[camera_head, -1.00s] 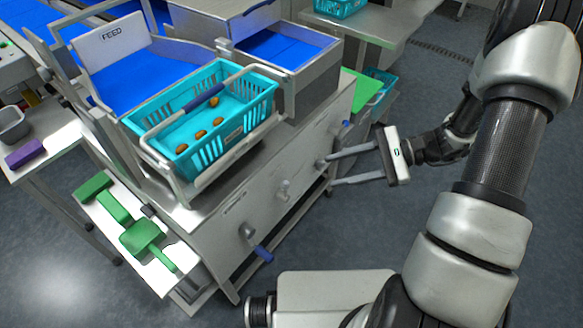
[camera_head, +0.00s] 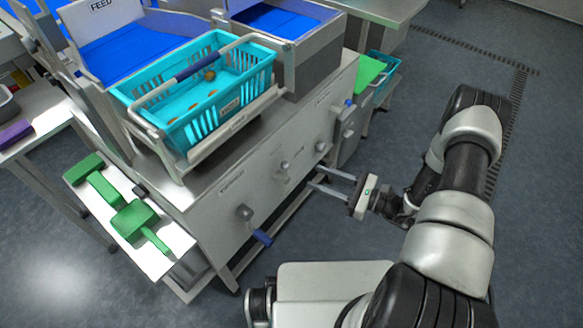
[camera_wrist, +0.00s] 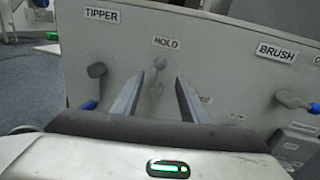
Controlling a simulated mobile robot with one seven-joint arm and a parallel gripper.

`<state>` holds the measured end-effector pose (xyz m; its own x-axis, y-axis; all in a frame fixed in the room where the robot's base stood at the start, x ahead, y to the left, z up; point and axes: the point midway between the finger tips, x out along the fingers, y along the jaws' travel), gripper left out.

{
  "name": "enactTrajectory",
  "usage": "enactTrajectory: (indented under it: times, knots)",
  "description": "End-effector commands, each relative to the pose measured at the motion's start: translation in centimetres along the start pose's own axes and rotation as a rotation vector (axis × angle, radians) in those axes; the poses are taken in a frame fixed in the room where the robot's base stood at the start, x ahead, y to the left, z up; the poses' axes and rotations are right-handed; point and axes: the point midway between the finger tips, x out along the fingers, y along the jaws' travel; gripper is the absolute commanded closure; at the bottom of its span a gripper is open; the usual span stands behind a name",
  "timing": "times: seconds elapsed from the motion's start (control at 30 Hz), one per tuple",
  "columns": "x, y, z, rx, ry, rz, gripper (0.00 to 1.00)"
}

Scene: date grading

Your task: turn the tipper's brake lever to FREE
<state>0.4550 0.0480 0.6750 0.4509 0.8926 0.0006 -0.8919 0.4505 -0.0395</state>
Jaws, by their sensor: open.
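The tipper's front panel (camera_wrist: 225,55) fills the wrist view, with a TIPPER label (camera_wrist: 101,15), a HOLD label (camera_wrist: 167,42) and a partly hidden label ending in "EE" (camera_wrist: 205,99). A small grey lever (camera_wrist: 158,66) sits below HOLD, its knob end up towards that label; it also shows in the head view (camera_head: 283,168). My gripper (camera_head: 320,178) is open and empty, to the right of this lever in the head view. In the wrist view its fingers (camera_wrist: 158,82) frame the lever from either side. I see no contact, and the exact gap is unclear.
A blue-handled lever (camera_wrist: 96,72) is left of it, and another (camera_wrist: 290,98) is right under BRUSH (camera_wrist: 277,53). A turquoise basket (camera_head: 160,118) with dates sits above the panel. Green tools (camera_head: 133,218) lie on a side shelf. Open floor (camera_head: 480,270) is at right.

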Motion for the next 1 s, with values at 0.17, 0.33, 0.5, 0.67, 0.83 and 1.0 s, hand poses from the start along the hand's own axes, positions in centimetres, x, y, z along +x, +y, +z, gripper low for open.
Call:
enactTrajectory:
  times: [0.17, 0.33, 0.5, 0.67, 0.83, 1.0]
  knots:
    - [4.1, 0.2, -0.1, -0.001, 0.0, 0.006, 0.6]
    - [7.2, 0.2, 0.0, 0.0, 0.0, 0.005, 0.6]
    - [9.1, 0.1, 0.0, 0.0, 0.001, 0.002, 0.6]
    - [9.7, 0.1, 0.0, 0.0, 0.0, 0.002, 0.6]
    - [9.8, 0.1, 0.0, 0.0, 0.0, 0.001, 0.6]
    - [9.7, 0.1, 0.0, 0.0, 0.0, 0.001, 0.78]
